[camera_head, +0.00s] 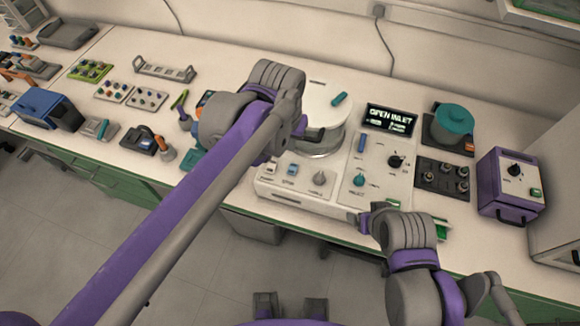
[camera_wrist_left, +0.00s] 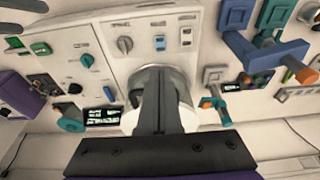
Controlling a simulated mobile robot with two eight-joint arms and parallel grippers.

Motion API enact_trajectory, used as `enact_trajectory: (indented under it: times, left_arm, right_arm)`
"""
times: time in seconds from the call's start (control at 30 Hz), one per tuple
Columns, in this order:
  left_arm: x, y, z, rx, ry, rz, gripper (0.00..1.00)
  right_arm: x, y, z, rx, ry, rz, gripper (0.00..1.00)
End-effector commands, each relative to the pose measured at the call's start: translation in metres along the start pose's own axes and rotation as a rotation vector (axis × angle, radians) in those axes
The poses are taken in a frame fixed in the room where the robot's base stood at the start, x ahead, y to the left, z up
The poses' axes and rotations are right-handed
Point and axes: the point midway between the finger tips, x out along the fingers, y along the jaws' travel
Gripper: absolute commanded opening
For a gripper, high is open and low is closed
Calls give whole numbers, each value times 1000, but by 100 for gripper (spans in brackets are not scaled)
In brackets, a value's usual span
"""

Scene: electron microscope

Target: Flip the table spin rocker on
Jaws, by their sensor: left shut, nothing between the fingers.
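The white instrument console (camera_head: 335,188) stands at the bench's front, with a round white table (camera_head: 318,100) behind its left part. Its front-left panel has a small pale switch (camera_head: 270,168), a blue switch (camera_head: 291,169) and a grey knob (camera_head: 319,178). The labels are too small to tell which switch is the table spin rocker. In the left wrist view the blue switch (camera_wrist_left: 160,43) and pale switch (camera_wrist_left: 186,36) show beyond my fingers. My left gripper (camera_head: 316,134) is shut and empty above the round table's near edge. My right gripper (camera_head: 366,220) is low at the console's front edge.
A screen (camera_head: 390,119) reads "OPEN INLET". A teal-lidded pot (camera_head: 453,121) and a purple box (camera_head: 510,185) stand to the right. Sample racks (camera_head: 130,94) and a blue box (camera_head: 48,109) stand to the left.

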Motion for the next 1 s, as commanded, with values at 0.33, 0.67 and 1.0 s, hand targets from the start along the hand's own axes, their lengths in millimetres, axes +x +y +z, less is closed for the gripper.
enact_trajectory:
  times: [0.33, 0.67, 1.0]
  left_arm:
    - [43, 0, 0, -2, 0, 0, 0]
    - [111, 0, 3, -1, 0, 0, 0]
    - [137, 0, 14, -1, 1, 0, 0]
  right_arm:
    - [3, 0, 3, 0, -3, 0, 78]
    - [7, 0, 8, 0, -6, 0, 78]
    - [8, 0, 8, 0, -7, 0, 78]
